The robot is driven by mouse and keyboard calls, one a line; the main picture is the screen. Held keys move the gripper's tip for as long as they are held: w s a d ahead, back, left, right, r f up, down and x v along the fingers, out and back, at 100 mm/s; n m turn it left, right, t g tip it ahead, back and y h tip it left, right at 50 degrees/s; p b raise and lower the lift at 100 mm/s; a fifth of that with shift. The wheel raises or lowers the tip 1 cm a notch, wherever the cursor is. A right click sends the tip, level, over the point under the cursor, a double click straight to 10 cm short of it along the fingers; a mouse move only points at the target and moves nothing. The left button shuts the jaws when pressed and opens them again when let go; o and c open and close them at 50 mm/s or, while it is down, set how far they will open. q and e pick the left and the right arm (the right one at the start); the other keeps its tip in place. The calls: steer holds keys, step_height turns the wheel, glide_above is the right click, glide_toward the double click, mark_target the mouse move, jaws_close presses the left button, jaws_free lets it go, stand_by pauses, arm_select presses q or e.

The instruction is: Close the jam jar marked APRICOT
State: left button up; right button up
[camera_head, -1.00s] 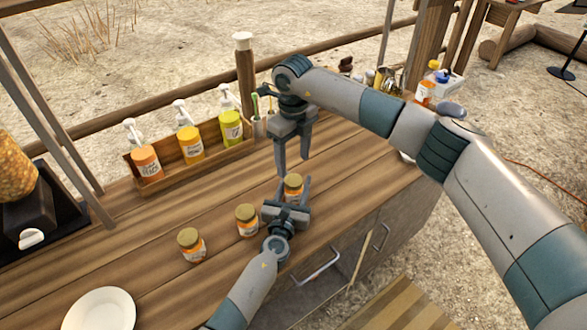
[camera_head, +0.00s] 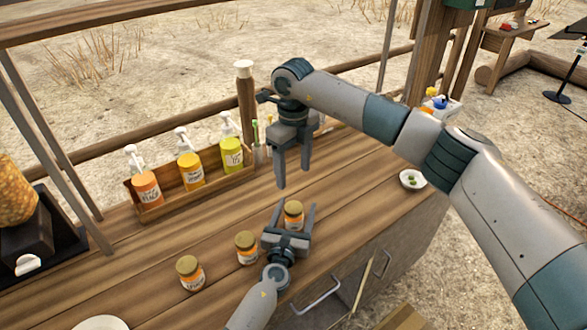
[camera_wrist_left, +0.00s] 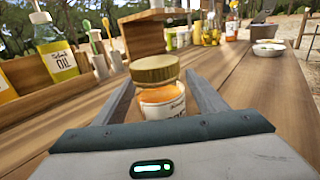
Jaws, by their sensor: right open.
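Three small jars with gold lids and orange contents stand upright in a row on the wooden counter: a left jar (camera_head: 190,273), a middle jar (camera_head: 246,248) and a right jar (camera_head: 293,216). My left gripper (camera_head: 294,208) is open around the right jar, a finger on each side. In the left wrist view this jar (camera_wrist_left: 160,95) stands between the fingers with small gaps, its lid resting on top. Its label is partly hidden by the gripper and not readable. Whether the lid is tight cannot be seen. My right gripper (camera_head: 293,178) is open and empty, pointing down above and behind the right jar.
A wooden rack (camera_head: 200,190) with several pump bottles stands at the back left. A white bowl (camera_head: 412,180) is at the right end. A white plate (camera_head: 100,323) shows at the front left edge. The counter between jars and rack is clear.

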arm_select(q)
steer(key=shift+s, duration=0.1)
steer(key=shift+s+a, duration=0.1)
steer(key=shift+s, duration=0.4)
steer(key=v, duration=1.4)
steer(key=shift+s+a, duration=0.2)
steer(key=shift+s, duration=0.05)
steer(key=shift+v, duration=0.8)
steer(key=shift+r, duration=0.15)
